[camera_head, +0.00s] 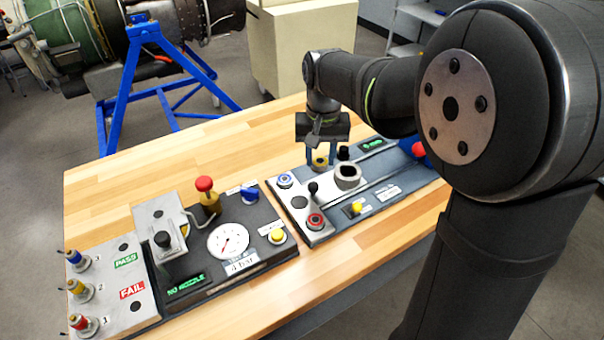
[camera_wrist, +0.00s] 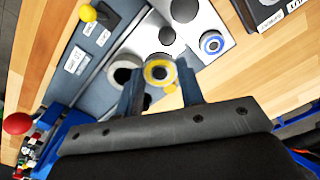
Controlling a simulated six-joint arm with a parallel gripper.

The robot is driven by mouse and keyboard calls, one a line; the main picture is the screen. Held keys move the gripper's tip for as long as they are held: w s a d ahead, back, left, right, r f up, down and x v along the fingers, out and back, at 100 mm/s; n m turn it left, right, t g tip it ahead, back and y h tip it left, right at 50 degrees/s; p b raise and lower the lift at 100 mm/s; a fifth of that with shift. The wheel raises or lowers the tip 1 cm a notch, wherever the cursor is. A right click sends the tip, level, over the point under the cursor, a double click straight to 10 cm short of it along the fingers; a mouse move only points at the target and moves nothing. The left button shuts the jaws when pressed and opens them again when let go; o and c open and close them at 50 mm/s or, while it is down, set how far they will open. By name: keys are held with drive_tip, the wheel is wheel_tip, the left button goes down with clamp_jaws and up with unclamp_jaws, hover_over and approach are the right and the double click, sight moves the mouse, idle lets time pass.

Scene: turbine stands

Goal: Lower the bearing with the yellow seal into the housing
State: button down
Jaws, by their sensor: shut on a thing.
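The bearing with the yellow seal (camera_head: 320,163) is a short ring with a yellow face. My gripper (camera_head: 320,155) is shut on it, one finger on each side. In the wrist view the yellow-sealed bearing (camera_wrist: 160,73) sits between the two fingertips, its bore facing the camera. The housing (camera_head: 347,177) is a grey upright cup with a dark, empty-looking bore, just right of the gripper. In the wrist view the housing (camera_wrist: 123,75) is left of the bearing, close beside the left finger. The bearing is beside the housing, not over its bore; its height over the plate is unclear.
A blue-sealed bearing (camera_head: 285,180) and a red-sealed bearing (camera_head: 316,221) stand on the light plate, with a black-knobbed lever (camera_head: 313,189) between them. A gauge panel (camera_head: 230,240) stands left, across bare wood.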

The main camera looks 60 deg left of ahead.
hover_over(348, 171)
drive_tip(key=shift+f, duration=2.5)
drive_tip(key=shift+f, duration=0.45)
drive_tip(key=c, duration=0.7)
unclamp_jaws()
wheel_tip(348, 171, up, 7)
